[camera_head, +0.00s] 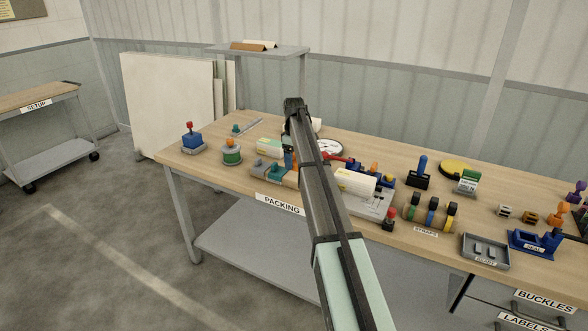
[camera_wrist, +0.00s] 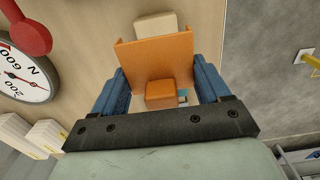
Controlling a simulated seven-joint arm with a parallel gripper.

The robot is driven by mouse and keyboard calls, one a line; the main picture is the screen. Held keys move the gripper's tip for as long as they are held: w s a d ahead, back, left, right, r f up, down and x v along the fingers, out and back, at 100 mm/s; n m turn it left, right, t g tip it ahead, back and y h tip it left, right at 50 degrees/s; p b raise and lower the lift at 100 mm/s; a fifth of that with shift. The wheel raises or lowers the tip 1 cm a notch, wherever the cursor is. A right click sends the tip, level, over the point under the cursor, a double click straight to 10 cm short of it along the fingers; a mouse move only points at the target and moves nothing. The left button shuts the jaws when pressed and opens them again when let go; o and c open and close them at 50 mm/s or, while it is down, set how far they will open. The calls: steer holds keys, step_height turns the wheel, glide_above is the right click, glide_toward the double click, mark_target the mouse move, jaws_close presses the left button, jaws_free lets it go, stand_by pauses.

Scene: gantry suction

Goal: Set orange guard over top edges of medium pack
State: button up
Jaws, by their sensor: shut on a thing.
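In the wrist view the orange guard (camera_wrist: 158,52) is a bent sheet with a block-shaped grip (camera_wrist: 160,95) on it. My gripper (camera_wrist: 159,72) has blue fingers on both sides of this grip and is shut on the guard. A beige block (camera_wrist: 155,25) shows just beyond the guard; I cannot tell whether it is the medium pack or whether they touch. In the head view my arm hides most of the gripper and guard. Cream packs stand on the bench, one left of my arm (camera_head: 268,147) and one right of it (camera_head: 355,182); which is medium is unclear.
A dial scale (camera_head: 328,147) with a red part nearby stands behind my arm; its face also shows in the wrist view (camera_wrist: 22,76). Strap rolls (camera_head: 432,213), a grey tray (camera_head: 485,250) and a blue seal tool (camera_head: 535,241) crowd the bench's right. A raised shelf (camera_head: 260,50) stands behind.

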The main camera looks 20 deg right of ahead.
step_height(320, 180, up, 2)
steer(key=shift+d+r, duration=0.1)
steer(key=s+d+r+m, duration=0.1)
steer(key=s+d, duration=0.1)
steer(key=d, duration=0.5)
steer(key=s+d+r+m, duration=0.1)
steer(key=s+d+r, duration=0.15)
steer(key=d, duration=0.35)
glide_above(349, 174)
steer(key=shift+s+r+n, duration=0.1)
steer(key=shift+r+n, duration=0.3)
steer(key=shift+n, duration=0.6)
steer(key=shift+f, duration=0.2)
steer(key=shift+f, duration=2.7)
steer(key=shift+f, duration=1.7)
